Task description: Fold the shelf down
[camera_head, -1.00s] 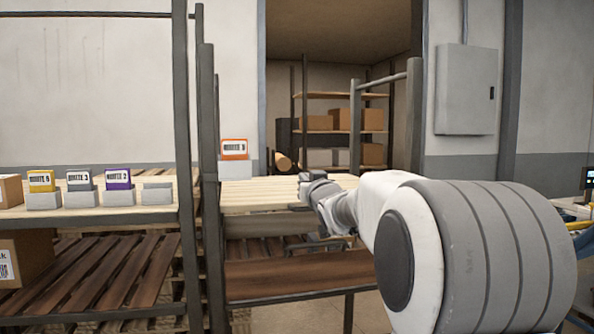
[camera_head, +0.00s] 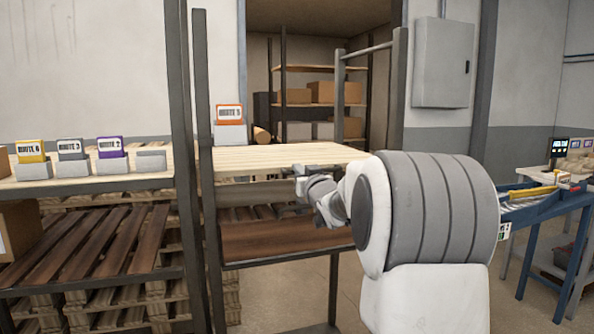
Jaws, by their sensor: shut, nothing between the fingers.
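The pale wooden shelf (camera_head: 270,158) spans the gap between the metal posts in the middle of the view. It looks about level, with its top face showing. My gripper (camera_head: 298,172) is at the shelf's front edge, near its middle in the picture. It is shut with nothing in it. Its fingers are small and partly merge with the edge behind them, so I cannot tell whether they touch the shelf. My arm comes in from the right and hides part of the area below the shelf's right end. Hinges or supports are not visible.
A lower brown shelf (camera_head: 285,242) lies below. A rack at the left holds route-labelled bins, including a purple one (camera_head: 110,148). An orange-labelled bin (camera_head: 229,118) stands behind the shelf. A blue table (camera_head: 546,203) stands at the right, with open floor before it.

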